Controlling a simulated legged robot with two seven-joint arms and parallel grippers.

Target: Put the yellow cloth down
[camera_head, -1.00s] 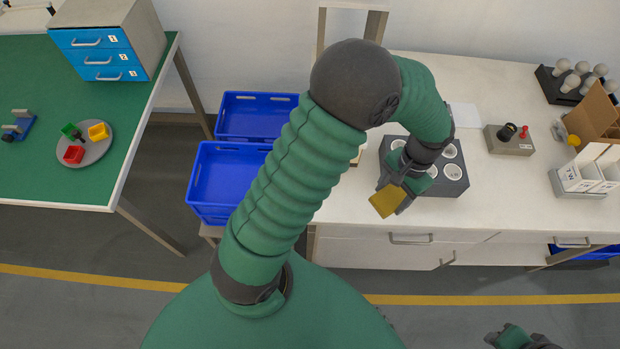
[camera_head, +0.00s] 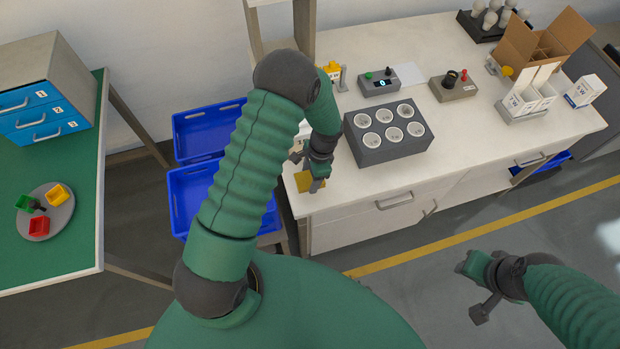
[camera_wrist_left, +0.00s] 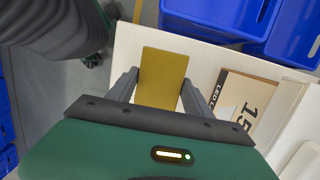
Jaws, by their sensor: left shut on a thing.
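The yellow cloth (camera_head: 304,182) is a small flat rectangle at the left front corner of the white workbench (camera_head: 345,190). My left gripper (camera_head: 310,180) is shut on it. In the left wrist view the cloth (camera_wrist_left: 162,78) lies between the two fingers of the left gripper (camera_wrist_left: 160,88), over the white top near its edge. I cannot tell whether the cloth touches the bench. My right gripper (camera_head: 472,285) is in the head view over the floor, away from the bench; its jaw state is unclear.
A grey block with several white sockets (camera_head: 388,135) stands right of the left gripper. A box marked LED (camera_wrist_left: 245,100) lies close beside the gripper. Blue crates (camera_head: 195,180) stand off the bench's left end. Control boxes (camera_head: 379,83) and a cardboard box (camera_head: 540,45) are farther back.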

